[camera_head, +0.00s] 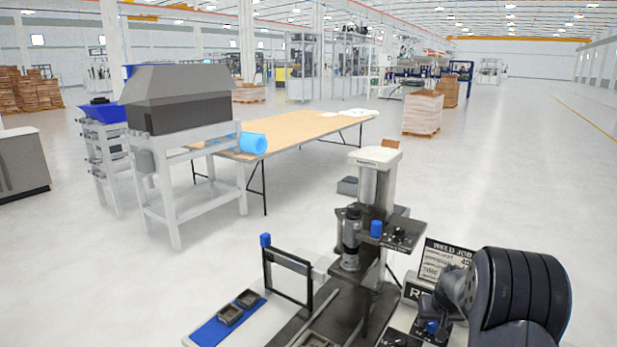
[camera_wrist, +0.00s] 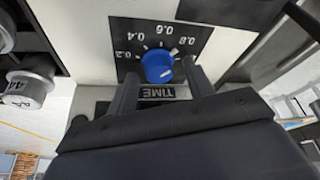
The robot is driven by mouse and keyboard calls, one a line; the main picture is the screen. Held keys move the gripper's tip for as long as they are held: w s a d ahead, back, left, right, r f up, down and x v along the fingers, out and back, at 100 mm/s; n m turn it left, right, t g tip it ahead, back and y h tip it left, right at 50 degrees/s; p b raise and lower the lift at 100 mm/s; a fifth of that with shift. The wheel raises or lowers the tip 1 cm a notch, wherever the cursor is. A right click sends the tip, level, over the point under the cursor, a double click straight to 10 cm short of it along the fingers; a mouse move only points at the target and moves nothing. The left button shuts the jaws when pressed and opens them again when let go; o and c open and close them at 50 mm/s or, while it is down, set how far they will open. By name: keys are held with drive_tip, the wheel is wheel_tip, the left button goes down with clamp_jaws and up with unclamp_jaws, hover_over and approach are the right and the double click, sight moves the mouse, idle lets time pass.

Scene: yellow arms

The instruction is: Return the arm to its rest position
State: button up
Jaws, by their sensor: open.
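My gripper (camera_wrist: 160,78) is open in the wrist view, with one finger on each side of a blue dial knob (camera_wrist: 157,66). The knob sits on a black TIME panel (camera_wrist: 185,36) with a scale from 0.2 to 0.8. I cannot tell whether the fingers touch the knob. In the head view my dark arm (camera_head: 520,300) is at the lower right, reaching toward the machine with the WELD JOB sign (camera_head: 445,258). The fingertips are hard to make out there.
A press-like bench machine (camera_head: 375,185) stands just left of my arm. A black frame (camera_head: 288,275) and a blue tray strip (camera_head: 215,332) are at the front. A long wooden table (camera_head: 310,128) and a grey hooded machine (camera_head: 180,100) stand behind. The floor at right is open.

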drive_tip(key=shift+d+r+n, duration=0.1)
drive_tip(key=shift+r+n, duration=0.15)
drive_tip(key=shift+n, duration=0.15)
drive_tip(key=d+b+v, duration=0.1)
drive_tip(key=b+v, duration=0.1)
drive_tip(key=v, duration=0.8)
drive_tip(key=shift+w+a+m+g+h+b, duration=0.15)
drive_tip(key=shift+w+m+g+h+b, duration=0.5)
drive_tip(key=shift+m, duration=2.05)
drive_tip(key=shift+w+a+m+g+h+b, duration=0.3)
drive_tip(key=shift+w+m+g+b, duration=0.6)
drive_tip(key=shift+m, duration=1.8)
drive_tip(key=shift+w+a+m+g+h+b, duration=0.1)
drive_tip(key=shift+w+m+g+h+b, duration=0.65)
drive_tip(key=shift+m, duration=1.95)
drive_tip(key=shift+s+f, duration=0.1)
drive_tip(key=shift+s, duration=0.15)
